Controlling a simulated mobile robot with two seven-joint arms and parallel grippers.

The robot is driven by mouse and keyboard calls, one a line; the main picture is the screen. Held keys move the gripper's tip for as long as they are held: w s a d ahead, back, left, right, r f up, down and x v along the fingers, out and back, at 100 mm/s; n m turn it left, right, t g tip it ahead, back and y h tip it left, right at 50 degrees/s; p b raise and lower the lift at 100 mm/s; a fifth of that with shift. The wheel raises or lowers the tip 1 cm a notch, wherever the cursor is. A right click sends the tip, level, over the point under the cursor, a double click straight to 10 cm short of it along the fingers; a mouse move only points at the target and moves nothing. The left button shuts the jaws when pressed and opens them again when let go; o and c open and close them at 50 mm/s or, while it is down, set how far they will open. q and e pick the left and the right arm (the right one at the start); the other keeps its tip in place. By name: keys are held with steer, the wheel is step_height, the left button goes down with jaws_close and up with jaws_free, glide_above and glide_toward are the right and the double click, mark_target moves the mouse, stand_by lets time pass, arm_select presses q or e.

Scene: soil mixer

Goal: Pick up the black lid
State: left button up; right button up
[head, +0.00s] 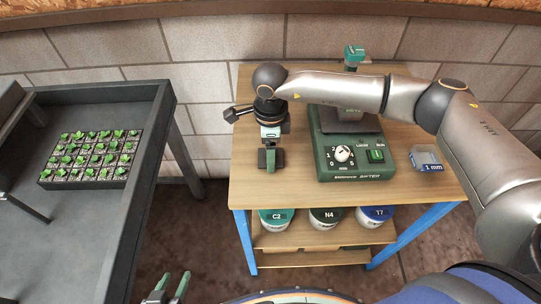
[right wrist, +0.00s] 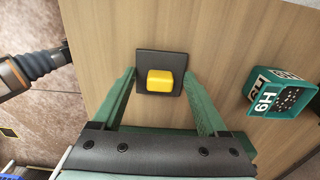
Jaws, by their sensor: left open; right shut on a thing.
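The black lid (right wrist: 150,60) is a flat square with a yellow knob, seen over the wooden table top in the right wrist view. My right gripper (right wrist: 159,74) has its two green fingers at opposite edges of the lid, shut on it. In the head view, the right gripper (head: 271,169) points down at the table's left part, with dark parts of the lid showing beside its finger; the knob is hidden there. I cannot tell whether the lid touches the table. My left gripper (head: 174,276) is open and empty at the bottom, away from the table.
A green sifter machine (head: 350,150) stands right of the right gripper, with a small "1 mm" box (head: 426,160) beyond it. Several tubs (head: 326,218) sit on the lower shelf. A seedling tray (head: 88,158) is on the left bench.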

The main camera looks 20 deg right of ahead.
steer(key=shift+r, duration=0.1)
steer(key=shift+r, duration=0.6)
steer(key=s+r+b, duration=0.2)
steer(key=s+r, duration=1)
steer(key=s, duration=0.2)
arm_select(q)
steer(key=r+p, duration=0.4)
steer(key=p, duration=0.1)
steer(key=r+p, duration=0.2)
steer(key=p, duration=0.1)
steer(key=shift+s+a, duration=0.1)
steer(key=shift+a, duration=0.2)
arm_select(e)
steer(key=w+d+r+n, duration=0.1)
steer(key=w+d+n, duration=0.1)
steer(key=n, duration=0.8)
steer(key=w+d+r+n, duration=0.2)
steer(key=d+n, duration=0.2)
steer(key=n, duration=0.7)
